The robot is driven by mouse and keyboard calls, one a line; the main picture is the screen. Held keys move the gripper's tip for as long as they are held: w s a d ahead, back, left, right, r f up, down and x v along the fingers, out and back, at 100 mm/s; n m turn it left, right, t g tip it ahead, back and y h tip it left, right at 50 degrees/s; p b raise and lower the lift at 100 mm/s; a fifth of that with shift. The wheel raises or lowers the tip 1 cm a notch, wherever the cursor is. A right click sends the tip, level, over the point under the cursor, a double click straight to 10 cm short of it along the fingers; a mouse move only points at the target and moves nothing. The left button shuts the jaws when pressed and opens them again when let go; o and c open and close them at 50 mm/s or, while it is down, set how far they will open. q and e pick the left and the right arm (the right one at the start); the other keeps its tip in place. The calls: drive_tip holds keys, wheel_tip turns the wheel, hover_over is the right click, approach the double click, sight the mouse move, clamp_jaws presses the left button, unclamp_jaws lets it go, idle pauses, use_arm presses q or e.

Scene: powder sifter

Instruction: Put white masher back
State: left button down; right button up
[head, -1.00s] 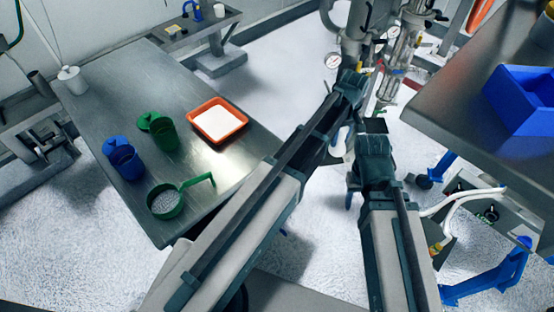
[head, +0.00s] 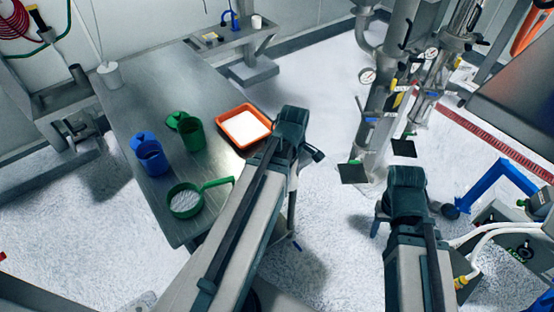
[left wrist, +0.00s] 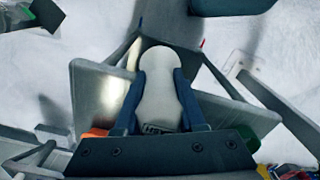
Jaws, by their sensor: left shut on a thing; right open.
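The white masher (left wrist: 158,100) shows in the left wrist view as a smooth, rounded white body. My left gripper (left wrist: 160,78) is shut on it, with one blue finger along each side. In the head view my left wrist is just right of the steel table's (head: 150,95) edge, near the orange tray (head: 222,118); the masher and fingertips are hidden there by my arm. My right arm's end is farther right, over the floor, and its gripper (head: 378,217) is open and mostly hidden.
On the table are a blue jug (head: 150,157), a green jug (head: 190,135), a green-handled sieve (head: 186,200) with white grains, and a white pot (head: 110,75) at the far corner. Steel pipework (head: 375,110) stands right of centre. Floor lies between.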

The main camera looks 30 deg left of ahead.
use_arm(q)
drive_tip(key=w+a+f+b, duration=0.1)
drive_tip(key=w+a, duration=0.2)
drive_tip(key=w+a+f+b, duration=0.2)
drive_tip(key=w+a, duration=0.2)
drive_tip(key=w+a+f+b, duration=0.2)
drive_tip(key=w+a, duration=0.2)
drive_tip(key=shift+w+a, duration=0.15)
drive_tip(key=shift+a, duration=0.1)
idle(0.3)
drive_tip(key=shift+f, duration=0.1)
drive_tip(key=shift+f, duration=0.15)
drive_tip(key=c, duration=0.5)
unclamp_jaws()
wheel_tip(320, 180, up, 13)
drive_tip(key=p, duration=1.2)
drive_tip(key=shift+f, duration=0.2)
